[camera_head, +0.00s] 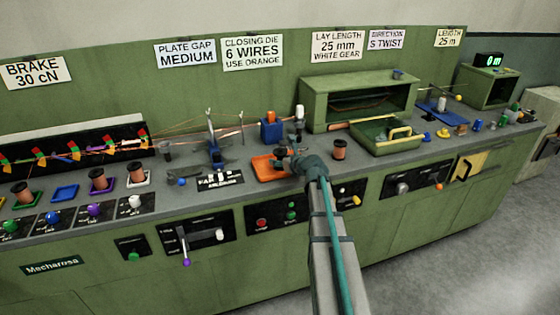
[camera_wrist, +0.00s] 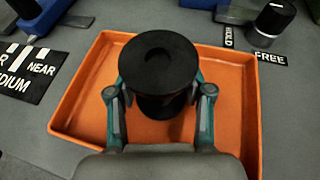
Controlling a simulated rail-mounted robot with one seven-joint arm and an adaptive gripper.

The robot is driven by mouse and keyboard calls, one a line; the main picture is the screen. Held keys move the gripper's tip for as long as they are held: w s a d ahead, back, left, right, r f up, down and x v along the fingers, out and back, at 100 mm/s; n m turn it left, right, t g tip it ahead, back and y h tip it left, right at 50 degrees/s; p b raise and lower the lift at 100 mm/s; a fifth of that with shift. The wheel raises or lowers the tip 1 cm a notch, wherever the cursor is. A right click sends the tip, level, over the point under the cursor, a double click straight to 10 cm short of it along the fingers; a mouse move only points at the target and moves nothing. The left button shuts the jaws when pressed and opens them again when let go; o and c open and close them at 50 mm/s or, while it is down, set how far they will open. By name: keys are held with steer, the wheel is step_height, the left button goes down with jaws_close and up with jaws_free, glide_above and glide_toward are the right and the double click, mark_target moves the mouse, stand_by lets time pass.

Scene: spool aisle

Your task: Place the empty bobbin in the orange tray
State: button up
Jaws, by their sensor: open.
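The empty bobbin (camera_wrist: 158,58) is black with a round top flange and carries no wire. In the wrist view it stands upright inside the orange tray (camera_wrist: 85,103), towards its far side. The tray also shows in the head view (camera_head: 262,172), partly covered by my arm. My gripper (camera_wrist: 159,92) is open, with one finger on each side of the bobbin's core below the top flange. Whether the fingers touch it is hard to tell. In the head view my gripper (camera_head: 284,157) is over the tray, and the bobbin is hard to make out.
A copper-wound spool (camera_head: 339,149) stands on the bench right of my gripper. A blue block (camera_head: 271,130) is behind the tray. A black knob (camera_wrist: 275,17) with HOLD and FREE labels is beyond the tray's far right corner. A green open-fronted housing (camera_head: 360,95) stands behind to the right.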

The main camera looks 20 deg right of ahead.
steer(key=shift+r, duration=0.15)
steer(key=v, duration=1.2)
steer(key=shift+b, duration=0.4)
